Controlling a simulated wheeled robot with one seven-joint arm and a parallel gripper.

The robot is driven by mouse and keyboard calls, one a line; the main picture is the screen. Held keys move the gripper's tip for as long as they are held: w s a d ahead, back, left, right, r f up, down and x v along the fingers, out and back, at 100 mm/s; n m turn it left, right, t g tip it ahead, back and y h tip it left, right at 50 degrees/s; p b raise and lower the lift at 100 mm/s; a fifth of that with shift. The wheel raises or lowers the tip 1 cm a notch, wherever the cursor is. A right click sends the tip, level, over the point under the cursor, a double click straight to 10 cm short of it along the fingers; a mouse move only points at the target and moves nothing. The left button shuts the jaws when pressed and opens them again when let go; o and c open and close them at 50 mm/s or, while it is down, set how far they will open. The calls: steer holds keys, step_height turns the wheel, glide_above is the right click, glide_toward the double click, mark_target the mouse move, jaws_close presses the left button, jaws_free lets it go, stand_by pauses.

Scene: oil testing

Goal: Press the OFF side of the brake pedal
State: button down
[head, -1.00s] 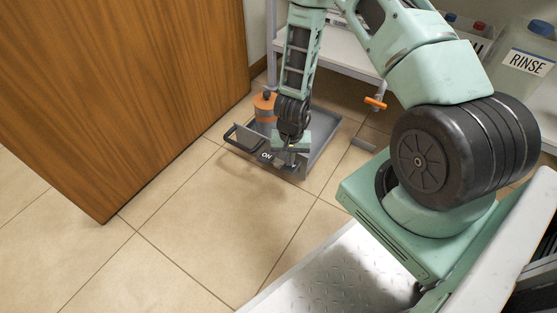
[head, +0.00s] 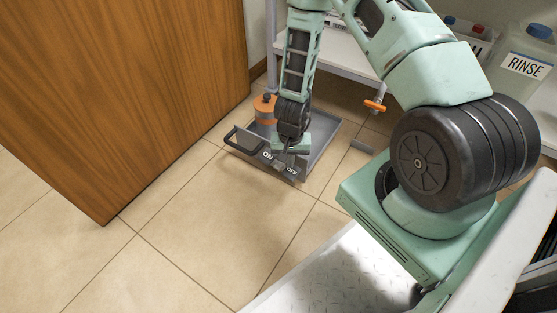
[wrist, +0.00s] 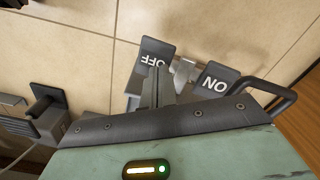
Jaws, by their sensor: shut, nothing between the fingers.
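The brake pedal is a dark rocker pair at the front edge of a low grey tray-like base (head: 322,150) on the floor. Its ON side (head: 267,154) is at left and its OFF side (head: 292,169) at right. In the wrist view the OFF side (wrist: 156,50) shows upside down, left of the ON side (wrist: 214,84). My gripper (head: 290,160) points down over the OFF side. In the wrist view its closed, empty fingers (wrist: 158,72) overlap the near part of the OFF plate. Whether they touch it cannot be told.
A wooden door panel (head: 120,90) stands at left, a shelf with a RINSE bottle (head: 524,65) at upper right. The tiled floor in front is clear.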

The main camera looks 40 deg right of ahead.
step_height(320, 180, up, 6)
steer(key=p, duration=0.5)
steer(key=shift+f, duration=0.1)
stand_by(0.4)
